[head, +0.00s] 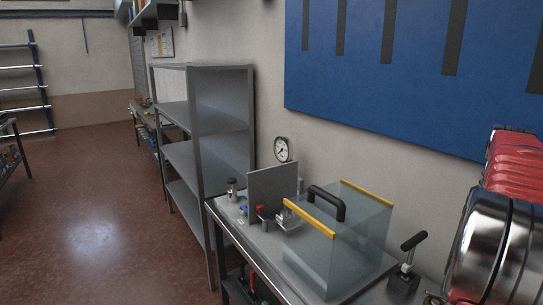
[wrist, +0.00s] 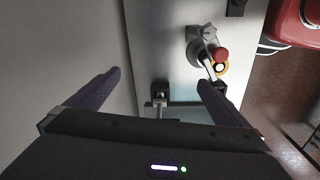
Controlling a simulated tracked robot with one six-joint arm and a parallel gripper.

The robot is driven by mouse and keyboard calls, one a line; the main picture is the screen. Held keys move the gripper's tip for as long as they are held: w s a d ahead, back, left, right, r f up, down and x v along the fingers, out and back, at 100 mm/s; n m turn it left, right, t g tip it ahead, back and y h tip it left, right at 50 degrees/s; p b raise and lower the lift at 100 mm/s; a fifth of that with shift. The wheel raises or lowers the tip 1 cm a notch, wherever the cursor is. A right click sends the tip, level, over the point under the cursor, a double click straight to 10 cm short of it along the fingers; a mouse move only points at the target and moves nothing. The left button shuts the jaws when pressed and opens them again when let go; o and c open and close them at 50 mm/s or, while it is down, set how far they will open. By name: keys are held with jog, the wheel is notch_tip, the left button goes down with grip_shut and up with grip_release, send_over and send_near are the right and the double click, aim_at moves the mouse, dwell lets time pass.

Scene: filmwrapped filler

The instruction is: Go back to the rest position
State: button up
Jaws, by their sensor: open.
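My gripper (wrist: 160,77) shows in the wrist view as two dark fingers spread wide apart, with nothing between them. It is over a pale bench surface, and I cannot tell its height. My gripper is not clearly seen in the head view. A small dark clamp-like fitting (wrist: 160,94) lies below the gap between the fingers. A grey fitting with a red knob and a yellow ring (wrist: 221,55) is near the right fingertip, apart from it as far as I can see.
A bench (head: 225,221) carries a clear box (head: 345,245) with yellow edges and a black handle, a grey upright plate (head: 272,190), a gauge (head: 283,149) and a black T-handle (head: 413,241). Grey shelving (head: 222,145) stands behind. The floor (head: 95,205) at left is clear.

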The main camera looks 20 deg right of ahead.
jog(key=w+a+f+m+t, duration=0.1)
jog(key=w+a+f+m, duration=0.15)
jog(key=a, duration=0.55)
jog(key=w+a+f+m+h, duration=0.1)
jog(key=w+a, duration=0.2)
jog(key=a, duration=0.5)
jog(key=w+a+f+m+t, duration=0.1)
jog(key=w+a+f+m, duration=0.1)
jog(key=a, duration=0.5)
jog(key=s+a+n+t, duration=0.1)
jog(key=a+n, duration=0.2)
jog(key=a, duration=1.1)
jog(key=s+a+n+t+y, duration=0.1)
jog(key=s+a+n+t, duration=0.1)
jog(key=a, duration=1.2)
jog(key=shift+f+n, duration=0.3)
jog(key=shift+n, duration=0.15)
jog(key=shift+s+d, duration=0.1)
jog(key=shift+c, duration=0.5)
